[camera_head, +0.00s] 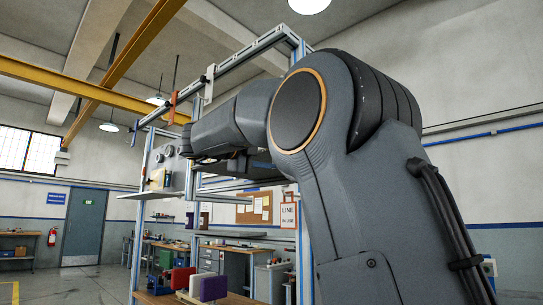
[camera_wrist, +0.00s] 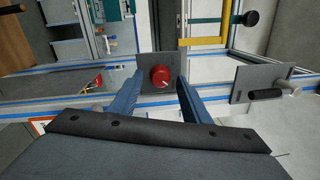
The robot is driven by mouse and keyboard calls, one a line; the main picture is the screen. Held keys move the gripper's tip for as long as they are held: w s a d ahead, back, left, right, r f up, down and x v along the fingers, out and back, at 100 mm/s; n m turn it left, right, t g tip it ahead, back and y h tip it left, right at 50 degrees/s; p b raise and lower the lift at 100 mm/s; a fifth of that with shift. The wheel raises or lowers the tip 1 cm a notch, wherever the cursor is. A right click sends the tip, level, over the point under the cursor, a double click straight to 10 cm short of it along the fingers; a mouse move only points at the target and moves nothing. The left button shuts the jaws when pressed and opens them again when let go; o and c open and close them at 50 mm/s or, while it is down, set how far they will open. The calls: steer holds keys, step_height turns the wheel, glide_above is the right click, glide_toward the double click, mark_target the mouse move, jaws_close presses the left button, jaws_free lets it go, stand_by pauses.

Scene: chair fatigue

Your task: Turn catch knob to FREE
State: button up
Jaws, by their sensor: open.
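A round red knob (camera_wrist: 160,77), which I take to be the catch knob, sits on a small dark grey plate (camera_wrist: 147,61) fixed to an aluminium rail in the wrist view. It has a pale pointer mark towards its lower right; no FREE lettering is legible. My gripper (camera_wrist: 159,79) is open, with one blue finger to the left and one to the right of the knob in the picture. Nothing is held, and I cannot tell how far the tips are from the knob. In the head view my arm hides the red knob.
A grey plate with a black-handled lever (camera_wrist: 265,93) is to the right of the knob. A yellow bar (camera_wrist: 206,40) and teal parts lie beyond.

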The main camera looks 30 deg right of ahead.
steer(key=b+v, duration=0.1)
steer(key=v, duration=0.7)
steer(key=shift+d, duration=0.1)
stand_by(0.4)
